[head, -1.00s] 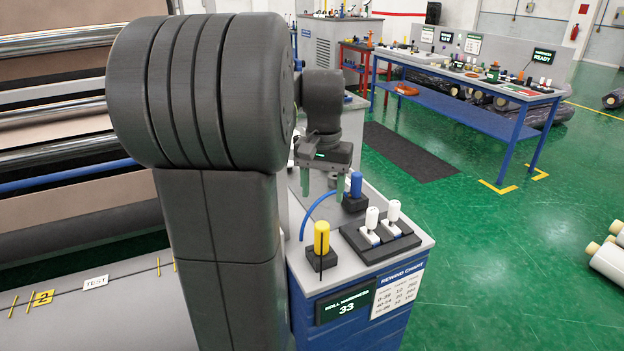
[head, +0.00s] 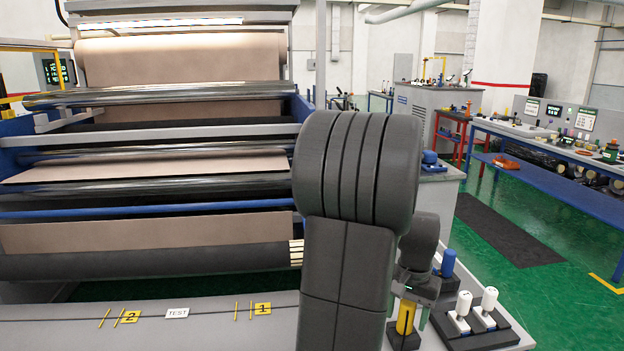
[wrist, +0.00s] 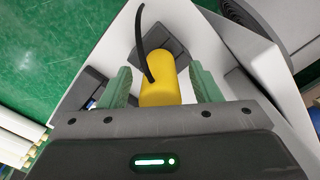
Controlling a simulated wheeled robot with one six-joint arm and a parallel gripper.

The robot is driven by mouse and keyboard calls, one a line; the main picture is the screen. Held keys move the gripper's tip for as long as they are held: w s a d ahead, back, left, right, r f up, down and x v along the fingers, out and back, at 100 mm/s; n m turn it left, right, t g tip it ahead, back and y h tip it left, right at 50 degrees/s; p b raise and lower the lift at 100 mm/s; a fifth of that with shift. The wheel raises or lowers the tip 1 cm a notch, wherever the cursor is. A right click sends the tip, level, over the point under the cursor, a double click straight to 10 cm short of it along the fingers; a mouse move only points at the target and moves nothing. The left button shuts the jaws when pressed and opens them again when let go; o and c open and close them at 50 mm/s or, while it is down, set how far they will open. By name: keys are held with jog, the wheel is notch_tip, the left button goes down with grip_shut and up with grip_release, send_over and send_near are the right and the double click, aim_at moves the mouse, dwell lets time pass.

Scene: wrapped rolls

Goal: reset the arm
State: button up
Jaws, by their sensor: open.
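My gripper (wrist: 160,72) is open, its two green fingers apart. In the wrist view a yellow handle (wrist: 158,88) with a black cord stands between the fingers, with a gap on each side. In the head view my gripper (head: 414,290) is low over the cart top, partly behind my arm. The yellow handle (head: 405,317) shows just below it, upright in its black holder (head: 405,340). The fingers are mostly hidden in this view.
On the cart stand a blue handle (head: 448,263) and two white handles (head: 463,304) (head: 488,299) in a black holder. A large roller machine (head: 150,255) fills the left. A blue bench (head: 560,160) stands at the right beyond open green floor (head: 550,285).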

aim_at(408, 303)
jog(key=shift+f, duration=0.25)
jog(key=shift+r, duration=0.25)
notch_tip(408, 303, up, 13)
jog(key=shift+f, duration=0.1)
notch_tip(408, 303, down, 14)
jog(key=shift+s+r, duration=0.1)
jog(key=shift+r, duration=0.1)
notch_tip(408, 303, up, 5)
jog(key=p, duration=0.3)
jog(key=shift+f+b, duration=0.4)
jog(key=shift+b, duration=0.15)
jog(key=shift+r+p, duration=0.55)
jog(key=shift+r, duration=0.35)
